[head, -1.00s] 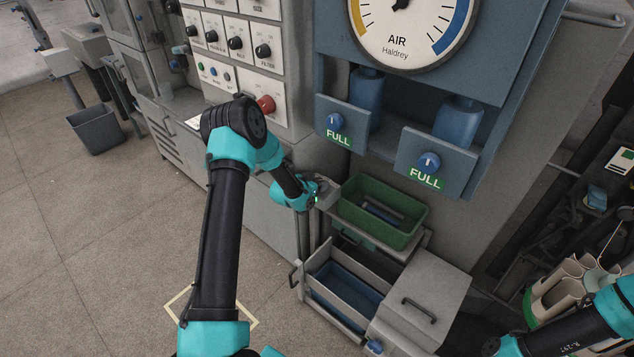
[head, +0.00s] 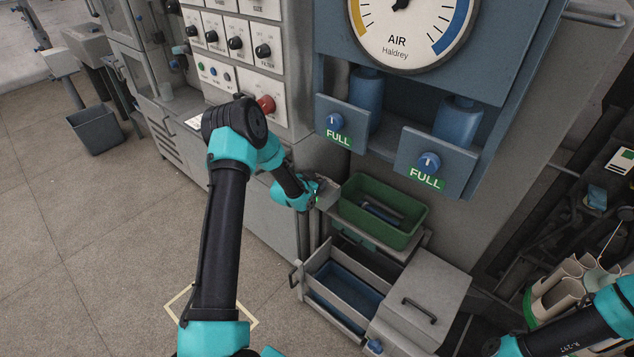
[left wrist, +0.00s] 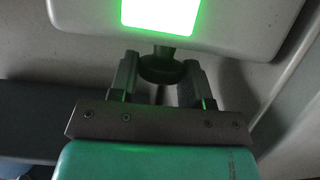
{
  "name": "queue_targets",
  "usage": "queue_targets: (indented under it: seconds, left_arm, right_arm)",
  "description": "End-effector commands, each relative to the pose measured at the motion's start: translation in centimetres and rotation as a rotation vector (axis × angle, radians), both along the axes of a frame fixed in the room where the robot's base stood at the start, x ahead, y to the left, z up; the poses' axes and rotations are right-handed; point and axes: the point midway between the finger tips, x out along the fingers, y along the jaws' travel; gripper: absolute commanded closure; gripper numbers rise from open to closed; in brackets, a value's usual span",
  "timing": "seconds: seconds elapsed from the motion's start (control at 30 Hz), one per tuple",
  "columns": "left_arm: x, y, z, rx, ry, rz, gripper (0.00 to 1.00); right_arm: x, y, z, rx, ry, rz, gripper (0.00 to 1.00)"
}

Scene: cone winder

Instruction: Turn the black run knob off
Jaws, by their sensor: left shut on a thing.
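In the left wrist view a dark round knob (left wrist: 161,68) stands out on a short stem below a bright green-lit window (left wrist: 160,12) in a grey panel. My left gripper (left wrist: 160,82) has its two fingers on either side of this knob and is shut on it. Any marking on the knob is hidden or too dark to read. In the head view my left gripper (head: 322,194) is small, beside the green bin, and the knob is hidden there. My right arm shows at the lower right of the head view; its gripper is out of view.
A green bin (head: 346,213) stands right of my left gripper, above an open drawer (head: 309,270). A control panel with several black knobs and a red button (head: 266,104) is behind my arm. An air gauge (head: 405,25) hangs above two blue "FULL" knobs.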

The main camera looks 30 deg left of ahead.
Motion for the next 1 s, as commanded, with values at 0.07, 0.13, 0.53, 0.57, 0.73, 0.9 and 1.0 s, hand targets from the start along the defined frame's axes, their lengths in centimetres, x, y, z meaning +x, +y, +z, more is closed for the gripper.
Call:
queue_targets:
  seconds: [0.07, 0.13, 0.53, 0.57, 0.73, 0.9, 1.0]
  left_arm:
    - [0.01, -0.04, 0.01, 0.000, 0.000, 0.008, 0.80]
    - [0.02, -0.09, 0.03, 0.000, 0.000, 0.018, 0.80]
    - [0.04, -0.29, 0.05, -0.001, -0.001, 0.181, 0.80]
    - [0.04, -0.30, 0.05, 0.000, -0.001, 0.199, 0.80]
    - [0.08, -0.42, 0.04, -0.001, -0.001, 0.314, 0.80]
    - [0.12, -0.52, 0.03, 0.000, -0.001, 0.438, 0.80]
    - [0.12, -0.59, 0.03, -0.001, -0.001, 0.512, 0.80]
  right_arm:
    - [0.00, 0.00, 0.00, 0.000, 0.000, 0.000, 0.57]
    - [0.00, 0.00, 0.00, 0.000, 0.000, 0.000, 0.57]
    - [0.00, 0.00, 0.00, 0.000, 0.000, 0.000, 0.57]
    - [0.00, 0.00, 0.00, 0.000, 0.000, 0.000, 0.57]
    - [0.00, 0.00, 0.00, 0.000, 0.000, 0.000, 0.57]
    - [0.00, 0.00, 0.00, 0.000, 0.000, 0.000, 0.57]
    - [0.00, 0.00, 0.00, 0.000, 0.000, 0.000, 0.57]
